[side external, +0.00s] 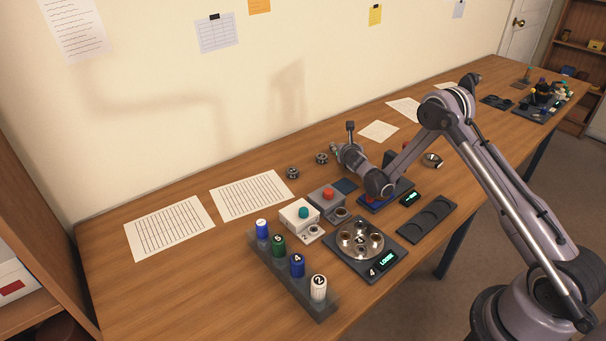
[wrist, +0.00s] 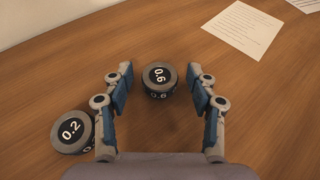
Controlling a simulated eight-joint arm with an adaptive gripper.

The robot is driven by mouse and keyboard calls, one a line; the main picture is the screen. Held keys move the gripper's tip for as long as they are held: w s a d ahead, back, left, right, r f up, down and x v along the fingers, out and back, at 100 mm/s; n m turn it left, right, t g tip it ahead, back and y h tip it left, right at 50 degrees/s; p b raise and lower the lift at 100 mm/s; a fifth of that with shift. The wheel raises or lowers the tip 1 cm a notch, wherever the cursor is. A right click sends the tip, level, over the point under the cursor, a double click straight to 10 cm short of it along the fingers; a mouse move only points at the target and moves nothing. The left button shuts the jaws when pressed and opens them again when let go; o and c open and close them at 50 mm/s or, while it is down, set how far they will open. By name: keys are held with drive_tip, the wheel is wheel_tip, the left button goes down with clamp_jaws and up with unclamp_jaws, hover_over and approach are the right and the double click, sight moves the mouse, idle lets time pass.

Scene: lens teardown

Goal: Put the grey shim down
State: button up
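Two round discs with grey rims and dark faces lie flat on the table. The one marked 0.6 (wrist: 157,78) lies between the fingertips of my gripper (wrist: 161,88), with a gap on each side. The one marked 0.2 (wrist: 72,131) lies to the left, outside the left finger. In the side external view the two small discs show at the left (side external: 293,172) and the right (side external: 321,158), close to my gripper (side external: 341,144). My gripper is open, and I see nothing held in it. I cannot tell which disc is the grey shim.
A teal-button box (side external: 300,213) and a red-button box (side external: 327,199) stand near the discs. A rack (side external: 292,277) of numbered cylinders, a round plate fixture (side external: 360,245) and an empty dark tray (side external: 428,220) are in front. Table by the wall is mostly clear, with papers.

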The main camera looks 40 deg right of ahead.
drive_tip(key=shift+r, duration=0.1)
drive_tip(key=shift+s+a+r, duration=0.1)
drive_tip(key=shift+r, duration=0.05)
drive_tip(key=v, duration=1.1)
drive_tip(key=shift+r, duration=0.1)
drive_tip(key=shift+s+a+r, duration=0.2)
drive_tip(key=shift+s+r, duration=0.1)
drive_tip(key=shift+r, duration=0.05)
drive_tip(key=s+a+r+m+g+y, duration=0.25)
drive_tip(key=s+a+r+m, duration=0.55)
drive_tip(key=r+m, duration=0.5)
drive_tip(key=s+a+m+y, duration=0.3)
drive_tip(key=s+a+m, duration=0.1)
drive_tip(key=s+m, duration=0.3)
drive_tip(key=s+a+m+g+y, duration=0.1)
drive_tip(key=s+a+m+y, duration=0.2)
drive_tip(key=s+a+m, duration=0.2)
drive_tip(key=s+m, duration=0.3)
drive_tip(key=s, duration=0.4)
drive_tip(key=shift+s, duration=0.15)
